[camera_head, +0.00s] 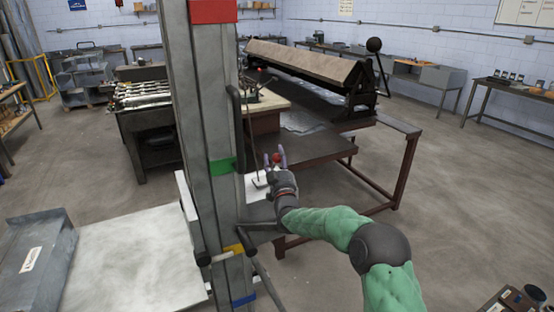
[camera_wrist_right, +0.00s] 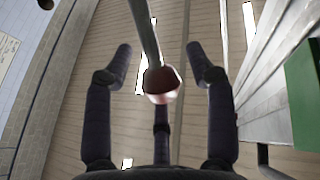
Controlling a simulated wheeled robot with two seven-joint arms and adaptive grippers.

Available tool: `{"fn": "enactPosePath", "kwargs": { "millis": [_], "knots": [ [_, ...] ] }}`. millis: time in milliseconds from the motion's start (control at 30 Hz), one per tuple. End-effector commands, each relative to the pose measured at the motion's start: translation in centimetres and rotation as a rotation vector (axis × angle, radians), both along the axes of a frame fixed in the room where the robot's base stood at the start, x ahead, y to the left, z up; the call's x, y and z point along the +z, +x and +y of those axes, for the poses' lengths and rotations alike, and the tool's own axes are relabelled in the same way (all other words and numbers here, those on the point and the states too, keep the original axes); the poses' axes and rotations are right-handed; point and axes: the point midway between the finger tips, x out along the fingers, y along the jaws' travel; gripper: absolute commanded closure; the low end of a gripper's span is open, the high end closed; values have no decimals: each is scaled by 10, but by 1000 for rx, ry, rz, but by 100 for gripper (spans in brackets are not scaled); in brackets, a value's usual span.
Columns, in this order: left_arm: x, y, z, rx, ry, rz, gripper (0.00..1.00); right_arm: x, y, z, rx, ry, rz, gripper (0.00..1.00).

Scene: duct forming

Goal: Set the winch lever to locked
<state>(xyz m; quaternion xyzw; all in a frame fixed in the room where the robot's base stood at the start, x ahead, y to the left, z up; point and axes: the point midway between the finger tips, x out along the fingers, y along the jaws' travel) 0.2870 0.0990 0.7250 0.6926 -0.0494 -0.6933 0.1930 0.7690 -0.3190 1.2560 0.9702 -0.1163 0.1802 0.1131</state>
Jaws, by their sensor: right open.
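A thin rod with a red ball knob, which looks like the winch lever, shows beside the grey column. Its knob (camera_head: 276,158) is at my right gripper (camera_head: 277,155). In the right wrist view the knob (camera_wrist_right: 162,82) hangs at the end of a grey rod, between the spread fingers of my right gripper (camera_wrist_right: 163,65). The fingers are open and stand apart from the knob on both sides. How far in depth the knob is from the palm I cannot tell. No lock marking is readable. My left gripper is not in view.
The tall column (camera_head: 205,120) with red, green, yellow and blue bands stands close on the left. A brown table (camera_head: 330,152) stands behind the gripper, with a sheet-bending machine (camera_head: 300,62) beyond. A pale table (camera_head: 135,260) is at lower left.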

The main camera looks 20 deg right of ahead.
Motion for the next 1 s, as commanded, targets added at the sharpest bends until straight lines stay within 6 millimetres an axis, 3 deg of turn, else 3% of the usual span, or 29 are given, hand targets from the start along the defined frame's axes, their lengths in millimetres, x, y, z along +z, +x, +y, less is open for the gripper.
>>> {"fn": "enactPosePath", "kwargs": {
  "millis": [67, 267, 667, 1000],
  "knots": [
    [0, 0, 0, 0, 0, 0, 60, 0, 0, 0, 0, 0, 0, 44],
    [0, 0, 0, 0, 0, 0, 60, 0, 0, 0, 0, 0, 0, 100],
    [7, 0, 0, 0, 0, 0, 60, 4, 4, 1, 1, -4, 37, 100],
    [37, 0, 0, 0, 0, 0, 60, 14, 24, 3, 2, -14, 197, 100]
  ]
}}
